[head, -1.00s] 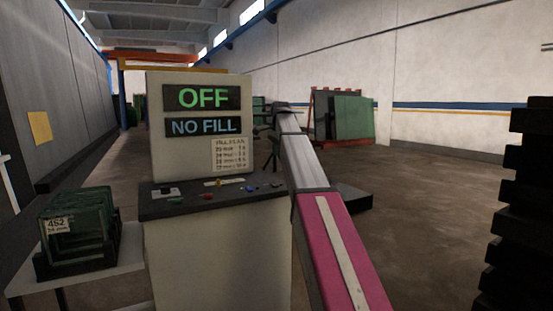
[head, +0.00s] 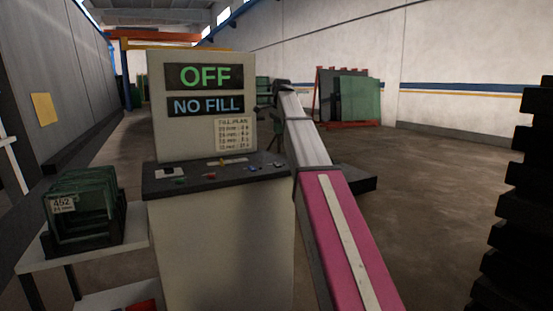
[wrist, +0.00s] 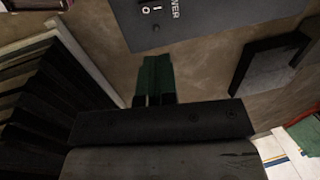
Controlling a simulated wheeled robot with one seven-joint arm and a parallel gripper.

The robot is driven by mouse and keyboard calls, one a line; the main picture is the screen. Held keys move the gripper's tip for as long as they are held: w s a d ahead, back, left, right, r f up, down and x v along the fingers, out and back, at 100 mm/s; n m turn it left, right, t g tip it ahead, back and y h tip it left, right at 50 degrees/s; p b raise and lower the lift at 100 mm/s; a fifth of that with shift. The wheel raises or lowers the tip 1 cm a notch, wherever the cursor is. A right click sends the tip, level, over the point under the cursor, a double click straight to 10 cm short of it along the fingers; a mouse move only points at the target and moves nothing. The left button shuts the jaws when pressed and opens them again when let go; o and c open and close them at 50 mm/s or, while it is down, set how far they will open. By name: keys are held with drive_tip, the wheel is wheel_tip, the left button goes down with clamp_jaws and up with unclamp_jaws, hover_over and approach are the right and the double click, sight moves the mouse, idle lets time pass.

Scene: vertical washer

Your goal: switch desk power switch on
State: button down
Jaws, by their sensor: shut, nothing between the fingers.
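The control desk (head: 222,245) stands left of centre in the head view, with a dark sloped panel (head: 215,177) of small coloured controls. Its display (head: 204,76) reads OFF, with NO FILL below. In the wrist view a grey panel (wrist: 205,25) at the top edge carries a partly cropped POWER label and a small O/I switch (wrist: 151,9). My gripper (wrist: 157,58) is shut and empty, its dark green fingers pointing towards that panel. The fingertips appear below the switch in the picture, apart from it. The switch's position is too small to tell.
A rack of dark green panes (head: 90,200) marked 452 stands on a side table left of the desk. A frame with large green panes (head: 358,100) stands behind. Dark stacked shapes (head: 525,200) fill the right edge.

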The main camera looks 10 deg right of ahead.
sight(277, 164)
drive_tip(key=f, duration=0.4)
drive_tip(key=w+f, duration=0.1)
drive_tip(key=f, duration=0.4)
drive_tip(key=w+f, duration=0.1)
drive_tip(key=f, duration=0.4)
drive_tip(key=shift+w+a, duration=0.15)
drive_tip(key=shift+a, duration=0.2)
drive_tip(key=shift+w+f, duration=0.1)
drive_tip(key=shift+f, duration=0.05)
drive_tip(key=shift+s+d+r, duration=0.2)
drive_tip(key=shift+s, duration=0.6)
drive_tip(key=shift+r, duration=0.1)
